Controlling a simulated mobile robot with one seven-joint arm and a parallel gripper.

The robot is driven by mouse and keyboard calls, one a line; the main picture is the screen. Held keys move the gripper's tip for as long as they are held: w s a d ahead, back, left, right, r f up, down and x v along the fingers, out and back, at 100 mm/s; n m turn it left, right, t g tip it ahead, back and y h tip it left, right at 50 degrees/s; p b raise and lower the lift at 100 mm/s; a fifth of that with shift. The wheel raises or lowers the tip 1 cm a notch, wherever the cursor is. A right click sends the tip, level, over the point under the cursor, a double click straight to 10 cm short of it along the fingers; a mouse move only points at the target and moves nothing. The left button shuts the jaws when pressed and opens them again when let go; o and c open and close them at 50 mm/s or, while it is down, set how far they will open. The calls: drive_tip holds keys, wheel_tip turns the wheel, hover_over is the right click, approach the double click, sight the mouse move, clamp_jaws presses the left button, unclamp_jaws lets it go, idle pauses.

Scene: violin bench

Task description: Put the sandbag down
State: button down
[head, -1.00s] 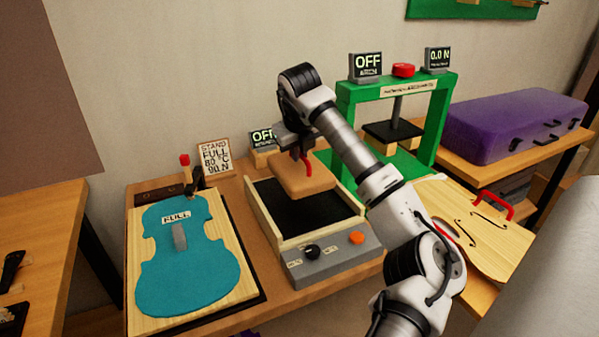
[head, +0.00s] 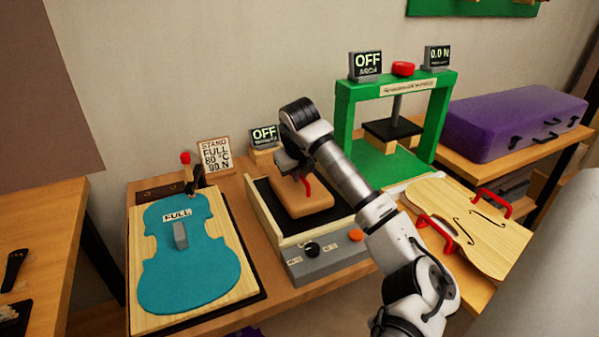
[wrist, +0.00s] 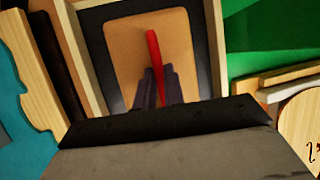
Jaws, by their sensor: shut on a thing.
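The tan sandbag (head: 302,199) is over the black bed of the shallow wooden tray heater (head: 266,221), and I cannot tell whether it touches the bed. It has a red handle on top. My gripper (head: 303,176) is shut on that handle from above. In the wrist view the sandbag (wrist: 187,50) lies ahead of my gripper (wrist: 158,80), whose dark fingers close around the red handle (wrist: 153,50). The tray's dark bed shows around the sandbag on several sides.
A teal violin-shaped plate (head: 190,265) marked FULL lies on a board at left. A green press (head: 345,120) stands behind at right, its display reading OFF. A violin top with red handles (head: 470,222) lies at right. A purple case (head: 515,122) is farther back.

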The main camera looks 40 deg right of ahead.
drive_tip(key=c, duration=1.5)
unclamp_jaws()
drive_tip(key=shift+r+p, duration=0.2)
drive_tip(key=shift+p, duration=0.1)
drive_tip(key=b+v, duration=0.2)
drive_tip(key=v, duration=1)
drive_tip(key=shift+f, duration=0.15)
